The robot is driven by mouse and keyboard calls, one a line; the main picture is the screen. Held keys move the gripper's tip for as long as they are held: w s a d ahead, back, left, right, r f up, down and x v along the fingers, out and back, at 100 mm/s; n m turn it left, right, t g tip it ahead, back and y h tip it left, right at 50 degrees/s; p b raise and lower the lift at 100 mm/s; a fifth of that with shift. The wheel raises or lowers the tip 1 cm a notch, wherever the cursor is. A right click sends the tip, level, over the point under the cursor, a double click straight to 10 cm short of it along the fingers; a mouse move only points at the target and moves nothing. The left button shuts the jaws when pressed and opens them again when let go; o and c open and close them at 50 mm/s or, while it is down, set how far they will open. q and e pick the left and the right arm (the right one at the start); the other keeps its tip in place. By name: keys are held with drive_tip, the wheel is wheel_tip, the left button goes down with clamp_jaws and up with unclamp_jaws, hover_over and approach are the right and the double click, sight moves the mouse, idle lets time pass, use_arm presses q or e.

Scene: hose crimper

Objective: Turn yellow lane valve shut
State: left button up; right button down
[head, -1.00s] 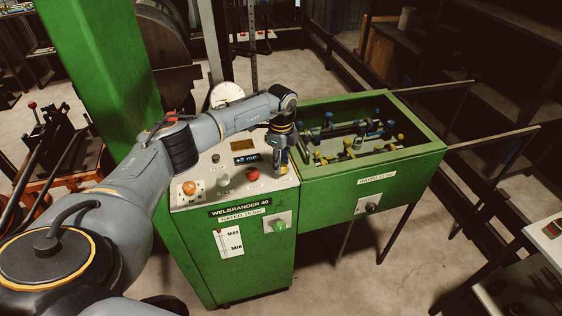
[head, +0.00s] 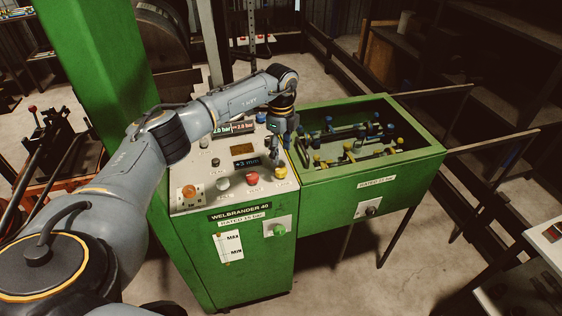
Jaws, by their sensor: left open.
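The yellow lane shows as several small yellow valve parts (head: 348,149) along the near side inside the open green valve box (head: 418,160). Blue valve parts (head: 375,127) sit behind them. I cannot tell which yellow part is the valve handle or how it is turned. My left gripper (head: 278,150) points down over the right edge of the control panel, left of the valve box. It is open and holds nothing that I can see, and it is apart from the yellow parts. My right gripper is not in view.
The green crimper cabinet (head: 262,262) has a panel with a red button (head: 252,178), a yellow button (head: 281,172) and an orange knob (head: 189,191). A green knob (head: 279,230) is on its front. The valve box walls stand around the valves.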

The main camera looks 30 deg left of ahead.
sight(281, 169)
use_arm(q)
drive_tip(key=shift+r, duration=2.7)
